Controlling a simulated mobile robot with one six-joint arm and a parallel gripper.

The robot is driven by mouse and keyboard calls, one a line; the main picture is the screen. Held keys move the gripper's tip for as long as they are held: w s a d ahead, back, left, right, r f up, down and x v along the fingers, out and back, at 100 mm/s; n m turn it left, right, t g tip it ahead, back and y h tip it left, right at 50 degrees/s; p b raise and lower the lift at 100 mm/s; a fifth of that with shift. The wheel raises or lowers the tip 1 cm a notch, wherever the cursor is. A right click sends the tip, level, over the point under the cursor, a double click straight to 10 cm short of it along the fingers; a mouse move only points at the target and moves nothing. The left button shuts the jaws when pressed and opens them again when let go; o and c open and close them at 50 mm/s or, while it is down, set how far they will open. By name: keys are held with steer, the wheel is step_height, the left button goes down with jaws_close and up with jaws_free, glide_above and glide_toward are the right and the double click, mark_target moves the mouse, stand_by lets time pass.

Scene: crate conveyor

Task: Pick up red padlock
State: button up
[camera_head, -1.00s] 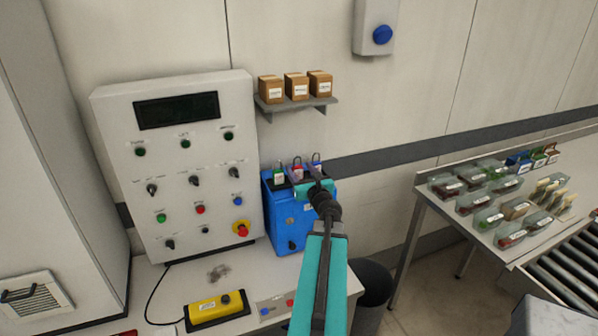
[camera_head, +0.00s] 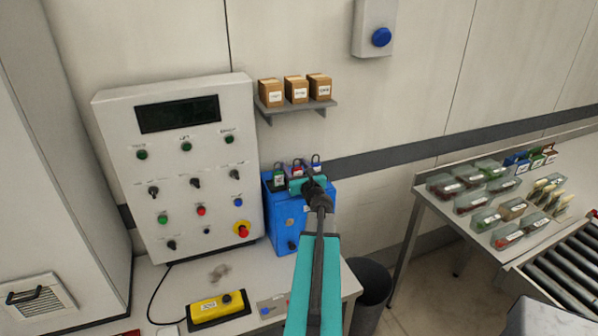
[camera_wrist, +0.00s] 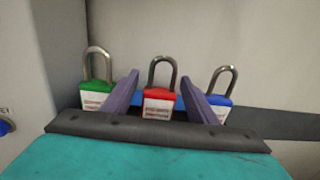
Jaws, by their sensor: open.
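The red padlock (camera_wrist: 159,99) has a white label and an upright metal shackle. It stands between a green padlock (camera_wrist: 97,92) on the left and a blue padlock (camera_wrist: 219,98) on the right, on top of the blue box (camera_head: 287,226). In the head view the red padlock (camera_head: 297,171) shows just behind my gripper. My gripper (camera_wrist: 166,90) is open, with one purple finger on each side of the red padlock. I cannot tell whether either finger touches it. The lower part of the padlock is hidden by the gripper's dark edge.
A grey control panel (camera_head: 178,190) stands close on the left. A shelf (camera_head: 297,107) with several small cartons is above. A yellow button box (camera_head: 216,307) lies on the table in front. A side table (camera_head: 425,187) with packed goods is at the right.

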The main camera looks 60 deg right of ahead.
steer(key=shift+w+d, duration=0.2)
steer(key=shift+w, duration=0.05)
stand_by(0.4)
steer(key=c, duration=1.2)
steer(key=shift+r, duration=0.1)
steer(key=shift+r+b, duration=0.35)
steer(key=shift+r, duration=4.6)
